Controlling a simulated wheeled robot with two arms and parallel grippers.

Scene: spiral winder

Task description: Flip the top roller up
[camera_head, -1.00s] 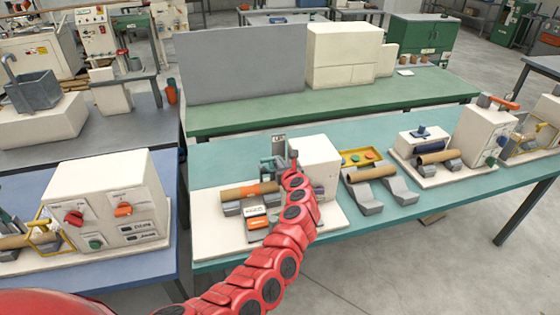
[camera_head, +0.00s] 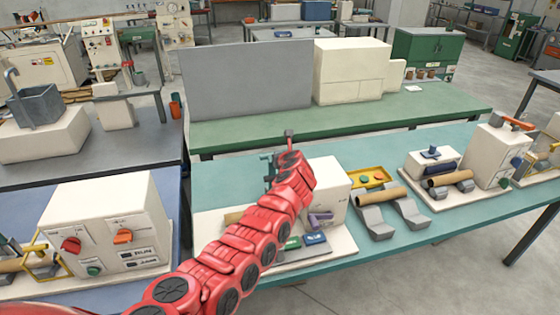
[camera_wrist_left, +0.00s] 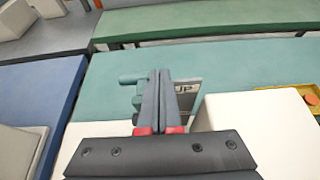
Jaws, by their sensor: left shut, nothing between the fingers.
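My left gripper (camera_head: 289,133) is raised above the middle machine, at the end of my red arm. In the left wrist view its two dark fingers (camera_wrist_left: 160,75) are together with nothing between them. A teal part that looks like the top roller (camera_wrist_left: 131,80) sticks out to the left behind the fingers; the fingers hide part of it. In the head view the teal part (camera_head: 268,164) shows just left of my wrist. Contact between fingers and teal part cannot be told. A grey plate with lettering (camera_wrist_left: 187,93) stands right of the fingers. My right gripper is out of view.
The machine's cream housing (camera_head: 329,180) stands right of my wrist. Another cream control box (camera_head: 105,225) stands on the blue table at left. A yellow tray (camera_head: 370,178) lies to the right.

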